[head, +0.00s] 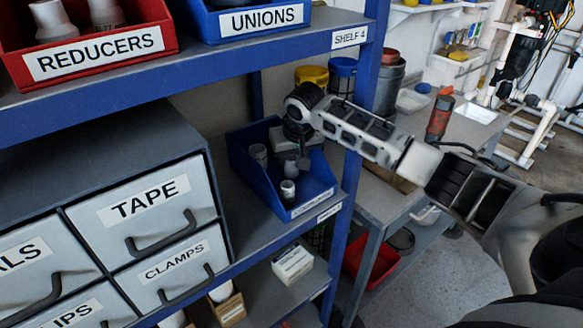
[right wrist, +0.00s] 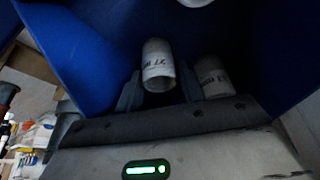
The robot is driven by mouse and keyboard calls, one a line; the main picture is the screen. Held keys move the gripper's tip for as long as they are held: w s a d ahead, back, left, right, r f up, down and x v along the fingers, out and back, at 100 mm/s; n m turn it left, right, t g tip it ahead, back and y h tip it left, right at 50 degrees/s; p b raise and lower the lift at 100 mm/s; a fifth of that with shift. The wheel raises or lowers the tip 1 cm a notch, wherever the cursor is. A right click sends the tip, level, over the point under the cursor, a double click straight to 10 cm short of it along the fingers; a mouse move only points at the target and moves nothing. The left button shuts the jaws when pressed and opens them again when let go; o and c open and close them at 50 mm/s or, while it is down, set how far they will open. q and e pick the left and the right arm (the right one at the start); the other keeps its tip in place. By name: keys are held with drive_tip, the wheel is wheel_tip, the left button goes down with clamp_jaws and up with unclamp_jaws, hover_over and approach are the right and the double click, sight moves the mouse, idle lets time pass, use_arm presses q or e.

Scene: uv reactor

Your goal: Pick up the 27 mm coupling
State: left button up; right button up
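A blue bin (head: 240,160) with a front label too small to read surely stands on the shelf and holds a few pale couplings. My right arm reaches in over it from the right. In the right wrist view, a white coupling (right wrist: 157,62) marked "27" stands between the two dark fingers of my right gripper (right wrist: 158,92). The fingers are open, one on each side of it, with small gaps. Which coupling in the head view is the 27 mm one is unclear. My left gripper is not in view.
The blue bin's walls (right wrist: 85,70) rise close around the gripper. The blue shelf post (head: 365,110) stands right of the bin, and the upper shelf with red (head: 135,35) and blue bins is at the upper left. Grey drawers (head: 150,200) stand left of the bin.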

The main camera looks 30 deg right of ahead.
drive_tip(key=c, duration=0.6)
drive_tip(key=shift+r, duration=0.1)
